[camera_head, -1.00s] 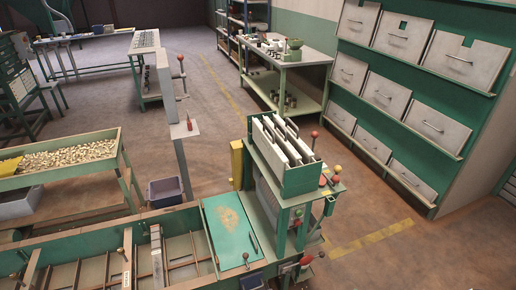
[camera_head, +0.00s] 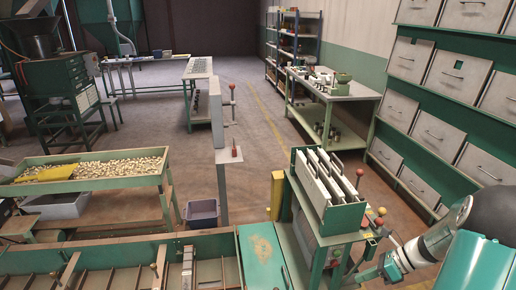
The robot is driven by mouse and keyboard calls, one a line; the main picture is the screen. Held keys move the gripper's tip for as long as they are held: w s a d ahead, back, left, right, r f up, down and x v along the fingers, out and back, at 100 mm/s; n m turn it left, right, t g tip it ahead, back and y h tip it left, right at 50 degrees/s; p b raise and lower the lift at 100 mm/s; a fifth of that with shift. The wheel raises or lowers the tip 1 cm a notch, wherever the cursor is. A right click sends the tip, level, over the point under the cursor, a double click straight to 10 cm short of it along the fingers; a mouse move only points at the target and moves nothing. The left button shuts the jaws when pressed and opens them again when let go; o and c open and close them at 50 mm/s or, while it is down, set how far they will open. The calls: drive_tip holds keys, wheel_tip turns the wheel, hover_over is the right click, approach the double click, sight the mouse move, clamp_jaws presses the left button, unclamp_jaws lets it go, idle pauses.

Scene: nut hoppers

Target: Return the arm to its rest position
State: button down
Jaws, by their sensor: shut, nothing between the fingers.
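My arm shows at the lower right of the head view, with a dark rounded joint, a pale link and a teal part. My gripper (camera_head: 368,275) is at the arm's far end, low and to the left, beside the green machine stand (camera_head: 330,240). The fingertips are small and partly unclear, but the jaws look shut with nothing visible in them. I cannot tell whether the gripper touches the stand.
The green stand carries a rack of pale plates (camera_head: 325,178) and colored knobs. A nut tray table (camera_head: 90,172) stands at left, a blue bin (camera_head: 202,213) on the floor. Drawer cabinets (camera_head: 450,85) line the right. Open floor (camera_head: 255,130) lies behind.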

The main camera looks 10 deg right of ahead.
drive_tip(key=s+a+r+n+t+h, duration=0.1)
drive_tip(key=s+a+r+n+h, duration=0.3)
drive_tip(key=a+r+n, duration=0.6)
drive_tip(key=s+a+r+n+t+h, duration=0.2)
drive_tip(key=s+a+r+n+h, duration=0.3)
drive_tip(key=s+a+r+n, duration=0.4)
wheel_tip(320, 180, up, 5)
drive_tip(key=a+n, duration=0.2)
drive_tip(key=n, duration=0.7)
drive_tip(key=shift+s+a, duration=0.15)
drive_tip(key=shift+a, duration=0.15)
